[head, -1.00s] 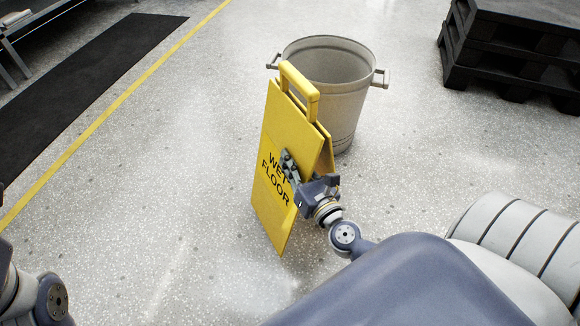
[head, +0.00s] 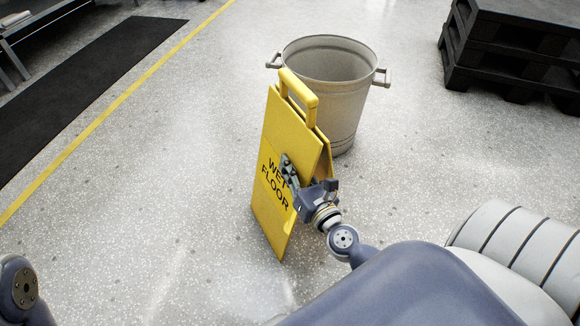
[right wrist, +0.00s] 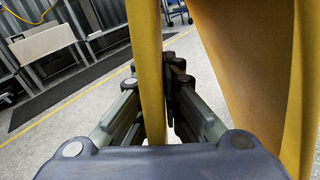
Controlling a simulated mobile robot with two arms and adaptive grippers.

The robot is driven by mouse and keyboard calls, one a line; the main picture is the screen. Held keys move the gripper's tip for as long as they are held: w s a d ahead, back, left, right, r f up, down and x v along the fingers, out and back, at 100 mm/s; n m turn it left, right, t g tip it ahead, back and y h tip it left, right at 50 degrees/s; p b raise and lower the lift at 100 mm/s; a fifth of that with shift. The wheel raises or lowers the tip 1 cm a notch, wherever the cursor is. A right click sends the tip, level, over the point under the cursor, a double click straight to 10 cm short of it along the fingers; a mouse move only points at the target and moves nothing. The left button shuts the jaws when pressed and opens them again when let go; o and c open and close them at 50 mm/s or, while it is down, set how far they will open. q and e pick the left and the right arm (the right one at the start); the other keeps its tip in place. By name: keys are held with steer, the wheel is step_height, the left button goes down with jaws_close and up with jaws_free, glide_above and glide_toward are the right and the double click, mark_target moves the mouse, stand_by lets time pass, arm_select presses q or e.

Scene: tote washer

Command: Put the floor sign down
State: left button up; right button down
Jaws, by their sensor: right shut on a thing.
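The yellow floor sign (head: 271,195) with the words WET FLOOR stands out in the middle of the head view, upright and slightly tilted, with its handle at the top. My right gripper (head: 291,174) is shut on one side panel's edge of the sign. In the right wrist view the panel edge (right wrist: 147,70) runs between the fingers (right wrist: 155,95), and the other panel (right wrist: 255,60) is at the right. Whether the sign's lower edge touches the floor I cannot tell. My left gripper is out of view; only part of my left arm shows at the lower left.
A beige bin (head: 345,105) with two side handles stands right behind the sign. Black stacked pallets (head: 515,55) are at the upper right. A dark mat (head: 75,85) and a yellow floor line (head: 120,100) lie at the left. The floor left of the sign is clear.

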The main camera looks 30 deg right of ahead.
steer(key=c, duration=2.2)
jaws_free()
steer(key=shift+f, duration=0.25)
steer(key=o, duration=0.4)
steer(key=shift+r, duration=0.1)
steer(key=shift+r, duration=0.15)
